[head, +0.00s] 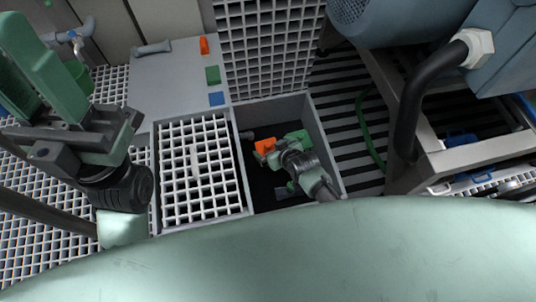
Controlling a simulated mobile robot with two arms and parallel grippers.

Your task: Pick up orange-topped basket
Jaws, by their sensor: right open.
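The orange-topped basket shows as a small orange top (265,146) inside the dark open bin in the middle of the head view. The rest of it is lost in shadow or hidden. My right gripper (282,157) is down in the same bin, just right of the orange top. It is open, and nothing is seen held in it. Whether it touches the basket I cannot tell. My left gripper (58,75) is raised at the far left, away from the bin, with large green fingers. Its jaw gap is unclear from this angle.
The bin has grey walls (322,142). A white grating (193,205) covers the compartment to its left. A grey panel (165,80) behind carries orange (204,45), green (213,75) and blue (216,98) markers. Blue machinery on a metal frame (440,160) stands at right.

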